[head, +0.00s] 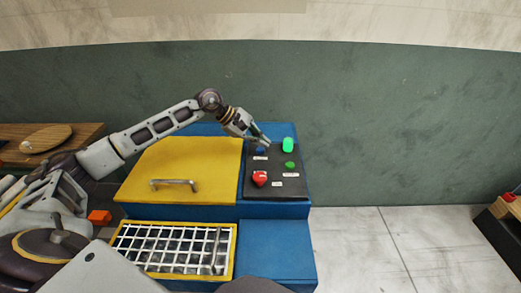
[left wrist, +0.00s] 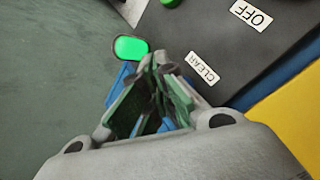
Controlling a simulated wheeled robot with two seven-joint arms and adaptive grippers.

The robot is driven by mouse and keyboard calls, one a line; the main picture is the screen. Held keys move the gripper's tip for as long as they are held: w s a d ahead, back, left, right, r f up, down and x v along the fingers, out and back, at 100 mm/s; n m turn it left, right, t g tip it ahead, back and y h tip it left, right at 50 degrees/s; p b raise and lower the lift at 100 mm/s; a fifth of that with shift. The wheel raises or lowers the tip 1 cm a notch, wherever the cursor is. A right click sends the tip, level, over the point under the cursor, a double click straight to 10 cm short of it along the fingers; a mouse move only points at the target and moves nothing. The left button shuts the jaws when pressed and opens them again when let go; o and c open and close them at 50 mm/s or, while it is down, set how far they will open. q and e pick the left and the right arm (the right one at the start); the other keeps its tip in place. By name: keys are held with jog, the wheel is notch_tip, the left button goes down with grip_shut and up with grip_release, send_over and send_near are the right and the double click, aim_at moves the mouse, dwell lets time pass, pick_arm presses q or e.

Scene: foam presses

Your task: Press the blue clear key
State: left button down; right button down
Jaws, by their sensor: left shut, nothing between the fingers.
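The blue clear key (head: 260,150) shows as a small blue patch near the back of the dark control panel (head: 275,189), with a white label just in front of it. My left gripper (head: 266,142) is shut and empty. Its fingertips are at the key, partly covering it; I cannot tell whether they touch it or whether it is pressed down. In the left wrist view the shut fingers (left wrist: 155,65) are beside the CLEAR label (left wrist: 202,67), and the key is not clearly visible behind them. My right gripper is not in view.
A lit green lamp (head: 288,144) stands right of the fingers. A green button (head: 290,165) and a red knob (head: 260,178) are nearer the panel's front. A yellow lid (head: 190,160) with a handle lies left, above a white grid (head: 180,240).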

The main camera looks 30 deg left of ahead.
aim_at(260, 151)
pick_arm(q)
jog(key=shift+r, duration=0.1)
jog(key=shift+r+p, duration=0.95)
jog(key=shift+r, duration=1.5)
jog(key=shift+f, duration=0.1)
